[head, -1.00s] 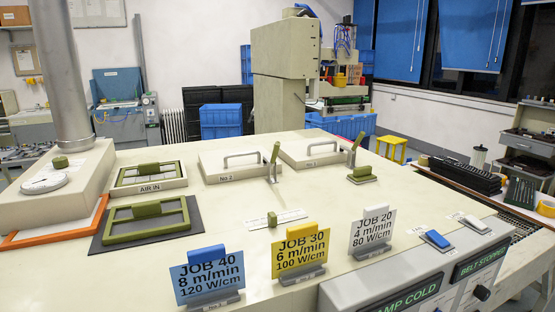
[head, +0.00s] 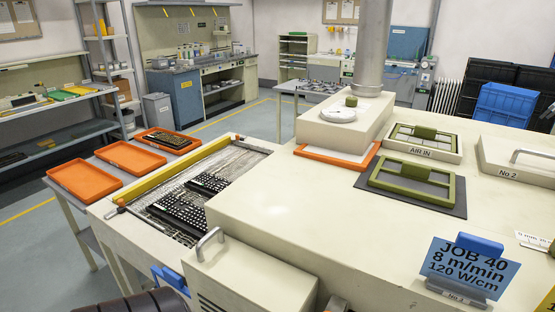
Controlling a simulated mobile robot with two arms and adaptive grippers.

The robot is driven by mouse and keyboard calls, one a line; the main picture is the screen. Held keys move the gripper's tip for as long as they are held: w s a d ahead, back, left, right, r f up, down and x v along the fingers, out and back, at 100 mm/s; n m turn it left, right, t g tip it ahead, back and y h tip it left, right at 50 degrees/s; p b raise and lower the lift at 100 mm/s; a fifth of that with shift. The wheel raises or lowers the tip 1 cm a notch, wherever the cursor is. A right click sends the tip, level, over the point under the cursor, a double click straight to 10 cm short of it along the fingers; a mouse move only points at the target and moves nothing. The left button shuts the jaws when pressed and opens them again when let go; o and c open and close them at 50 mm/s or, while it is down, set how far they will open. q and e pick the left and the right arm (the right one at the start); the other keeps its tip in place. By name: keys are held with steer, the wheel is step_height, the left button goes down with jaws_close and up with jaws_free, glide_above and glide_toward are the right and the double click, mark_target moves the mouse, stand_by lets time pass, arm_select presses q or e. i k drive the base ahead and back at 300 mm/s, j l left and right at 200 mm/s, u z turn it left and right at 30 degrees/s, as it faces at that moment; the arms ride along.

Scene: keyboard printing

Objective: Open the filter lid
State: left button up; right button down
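A green-framed panel with a green grip block sits flat in the raised beige AIR IN housing (head: 452,158) on the machine top; I take this green frame (head: 425,133) to be the filter lid, and it looks shut. A second, similar green frame with a grip block (head: 410,181) lies in front of it on a dark grey mat (head: 372,187). Neither of my grippers shows in the head view, so nothing is seen touching either frame.
A white dial (head: 338,114) and a metal duct (head: 373,50) stand left of the AIR IN housing. A JOB 40 card (head: 470,264) stands at the front right. Black keyboards (head: 185,212) lie on the conveyor, with orange trays (head: 85,178) beyond. The machine top's middle is clear.

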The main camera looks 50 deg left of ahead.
mark_target(269, 283)
steer(key=u, duration=1.9)
